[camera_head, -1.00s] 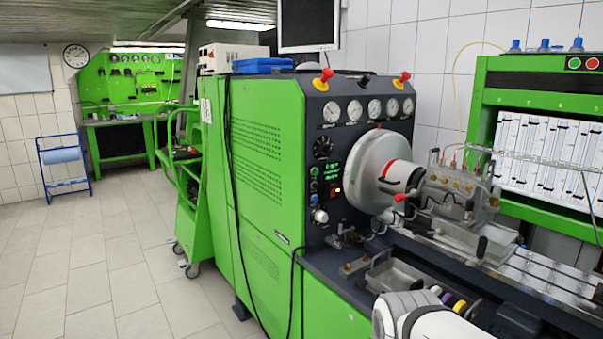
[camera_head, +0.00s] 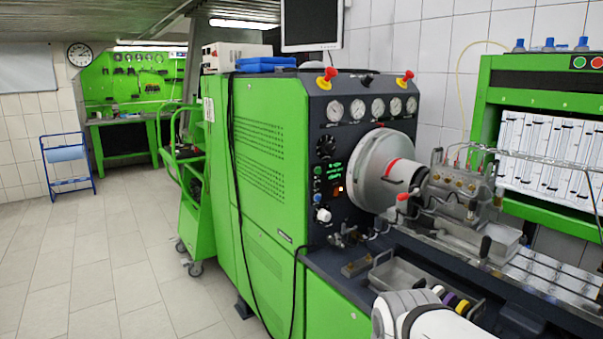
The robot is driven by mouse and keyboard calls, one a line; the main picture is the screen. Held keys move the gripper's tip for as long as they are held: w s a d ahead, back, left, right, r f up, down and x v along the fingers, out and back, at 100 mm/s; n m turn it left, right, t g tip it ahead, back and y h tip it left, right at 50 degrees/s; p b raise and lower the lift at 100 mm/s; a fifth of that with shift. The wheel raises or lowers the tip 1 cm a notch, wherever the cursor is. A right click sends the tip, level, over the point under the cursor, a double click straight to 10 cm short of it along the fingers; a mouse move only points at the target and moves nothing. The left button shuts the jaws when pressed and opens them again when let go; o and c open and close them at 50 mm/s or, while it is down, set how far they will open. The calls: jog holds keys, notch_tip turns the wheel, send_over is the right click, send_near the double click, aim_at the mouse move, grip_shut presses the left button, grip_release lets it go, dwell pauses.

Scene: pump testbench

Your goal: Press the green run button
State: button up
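A dark control panel (camera_head: 318,138) stands on the front of the green test bench. Its left column holds small controls, with a green one (camera_head: 317,170) beside a green-lit display (camera_head: 336,172). An orange-lit switch (camera_head: 338,190) and a pale knob (camera_head: 323,214) sit below. Another green round button (camera_head: 579,62) sits beside a red button (camera_head: 596,62) on the green frame at upper right. No labels are legible, so I cannot tell which is the run button. A white rounded part of my arm shows at bottom centre-right; my gripper is not in view.
A large grey disc (camera_head: 370,170) and a metal pump assembly (camera_head: 455,195) stand right of the panel controls. A metal tray (camera_head: 390,272) lies on the bench below. Black cables hang down the green cabinet (camera_head: 262,200). The tiled floor (camera_head: 110,270) at left is open.

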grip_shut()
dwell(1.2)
